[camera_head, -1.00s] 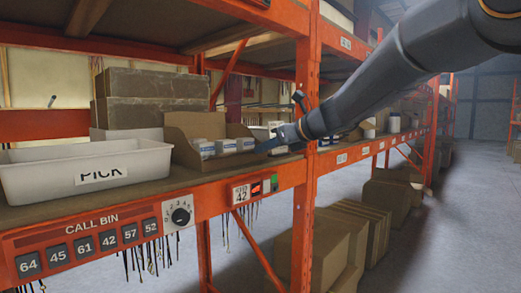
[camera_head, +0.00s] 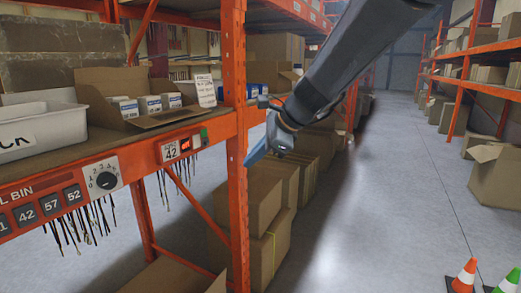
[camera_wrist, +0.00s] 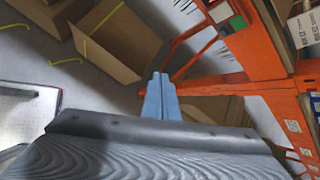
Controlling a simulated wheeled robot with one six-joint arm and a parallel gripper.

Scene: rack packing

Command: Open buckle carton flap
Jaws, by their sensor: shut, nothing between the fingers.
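No label in view reads as buckle, so I cannot tell which carton is the buckle carton. An open brown carton (camera_head: 150,122) with small white-and-blue boxes (camera_head: 152,104) stands on the shelf at left. Several brown cartons (camera_head: 262,205) stand low behind the orange post. The wrist view shows a brown carton (camera_wrist: 112,42) with a yellow strap beyond my fingertips. My gripper (camera_head: 256,152) has its blue fingers pressed together and empty, hanging just right of the post and apart from the cartons. The fingers also show in the wrist view (camera_wrist: 161,84).
The orange post (camera_head: 234,150) and shelf beam (camera_head: 75,182) are close at left. A white bin (camera_head: 40,125) sits on the shelf. The aisle floor (camera_head: 390,190) is clear, with two cones (camera_head: 464,276) and an open carton (camera_head: 497,180) at right.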

